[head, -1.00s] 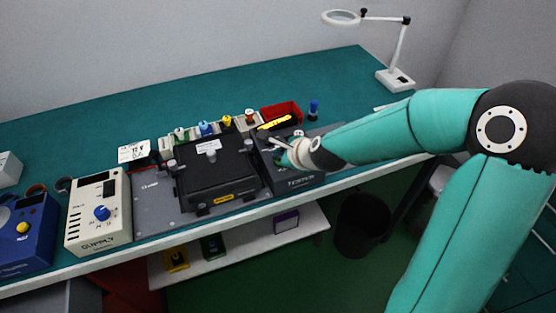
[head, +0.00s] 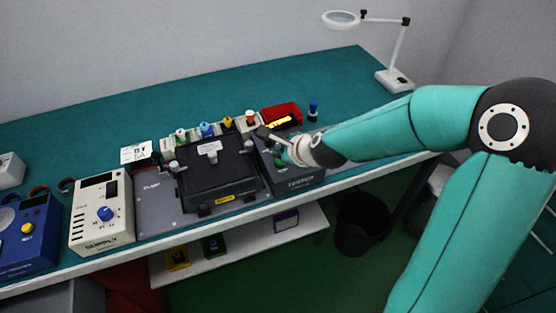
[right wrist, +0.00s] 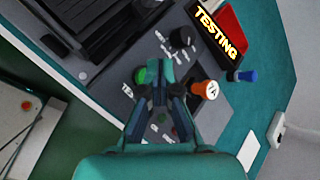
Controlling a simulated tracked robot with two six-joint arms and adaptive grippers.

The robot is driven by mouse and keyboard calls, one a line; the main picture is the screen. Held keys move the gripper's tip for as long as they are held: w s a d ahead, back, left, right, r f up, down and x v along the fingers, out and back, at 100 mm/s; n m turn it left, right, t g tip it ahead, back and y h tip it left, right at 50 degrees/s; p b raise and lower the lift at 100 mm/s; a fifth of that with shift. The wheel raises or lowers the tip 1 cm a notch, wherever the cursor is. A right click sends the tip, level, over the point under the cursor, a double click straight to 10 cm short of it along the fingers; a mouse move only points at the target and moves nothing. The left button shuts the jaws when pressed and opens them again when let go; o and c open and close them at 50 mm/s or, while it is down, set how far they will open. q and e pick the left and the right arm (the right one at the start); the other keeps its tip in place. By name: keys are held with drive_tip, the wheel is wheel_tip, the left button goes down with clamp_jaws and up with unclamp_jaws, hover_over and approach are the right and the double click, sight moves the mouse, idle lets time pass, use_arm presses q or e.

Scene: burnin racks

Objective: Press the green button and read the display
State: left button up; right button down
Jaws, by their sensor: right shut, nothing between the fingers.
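The dark test panel (head: 296,180) sits at the right end of the bench equipment. Its green button (right wrist: 140,76) shows just left of my right gripper's fingers in the right wrist view, and as a small green spot (head: 280,162) below the gripper in the head view. My right gripper (right wrist: 168,72) is shut and empty over the panel; I cannot tell whether it touches anything. The display (right wrist: 216,33) is lit and reads "TESTING" in yellow on black; it also shows in the head view (head: 278,123), too small to read. My left gripper is out of view.
A black knob (right wrist: 182,38) and an orange-capped post (right wrist: 205,89) are close to the fingers. A red bin (head: 284,112) and a blue-capped item (head: 313,110) stand behind. The black fixture (head: 218,180) is left of the panel. The rear bench is clear.

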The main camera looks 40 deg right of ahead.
drive_tip(key=shift+r+p, duration=2.3)
drive_tip(key=shift+r, duration=0.25)
drive_tip(key=shift+f, duration=0.1)
